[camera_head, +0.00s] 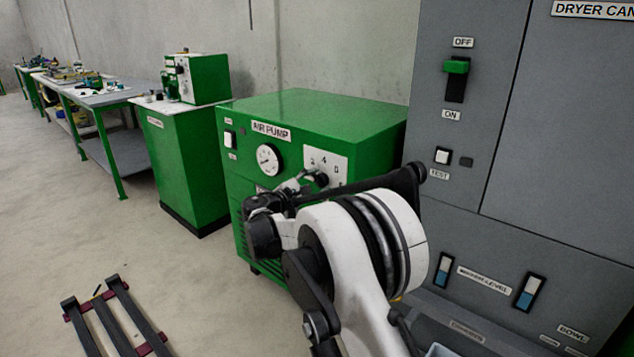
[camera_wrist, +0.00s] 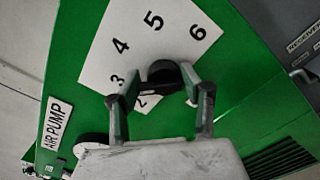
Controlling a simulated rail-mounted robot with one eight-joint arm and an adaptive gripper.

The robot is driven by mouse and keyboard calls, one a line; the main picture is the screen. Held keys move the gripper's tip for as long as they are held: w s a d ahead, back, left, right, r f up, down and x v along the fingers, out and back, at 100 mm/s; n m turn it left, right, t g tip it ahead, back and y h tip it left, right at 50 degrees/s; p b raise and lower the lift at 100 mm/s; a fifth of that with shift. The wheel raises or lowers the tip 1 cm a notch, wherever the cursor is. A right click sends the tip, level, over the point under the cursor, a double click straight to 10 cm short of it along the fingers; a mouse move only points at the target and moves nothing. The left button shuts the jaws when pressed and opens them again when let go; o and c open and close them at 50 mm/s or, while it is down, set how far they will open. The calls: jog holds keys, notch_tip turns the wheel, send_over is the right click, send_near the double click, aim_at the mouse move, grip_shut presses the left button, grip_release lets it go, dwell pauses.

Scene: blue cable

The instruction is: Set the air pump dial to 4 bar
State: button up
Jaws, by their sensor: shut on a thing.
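The green air pump (camera_head: 330,112) carries a white dial plate (camera_head: 334,157) with a black knob (camera_head: 322,181). In the wrist view the plate (camera_wrist: 185,52) shows the numbers 2 to 6 around the knob (camera_wrist: 164,75). My gripper (camera_wrist: 160,82) has one finger on each side of the knob and is shut on it. In the head view my gripper (camera_head: 303,182) reaches the knob from the front, and my arm covers the lower plate. I cannot tell which number the knob points to.
A round gauge (camera_head: 269,159) and a white switch (camera_head: 229,139) are on the pump's front, left of the dial. A grey dryer cabinet (camera_head: 465,125) stands close on the right. A green cabinet (camera_head: 187,160) is at the left. The floor in front is partly clear.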

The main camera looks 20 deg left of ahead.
jog(key=shift+r+m, duration=0.1)
jog(key=shift+m, duration=0.3)
jog(key=m+p, duration=0.1)
jog(key=m, duration=0.2)
jog(key=shift+d+m, duration=0.1)
jog(key=shift+m, duration=0.3)
jog(key=shift+m+p, duration=0.65)
jog(key=shift+m, duration=1.45)
jog(key=o, duration=1.2)
jog(key=shift+s+d, duration=0.1)
jog(key=shift+c, duration=0.2)
jog(key=v, duration=1.2)
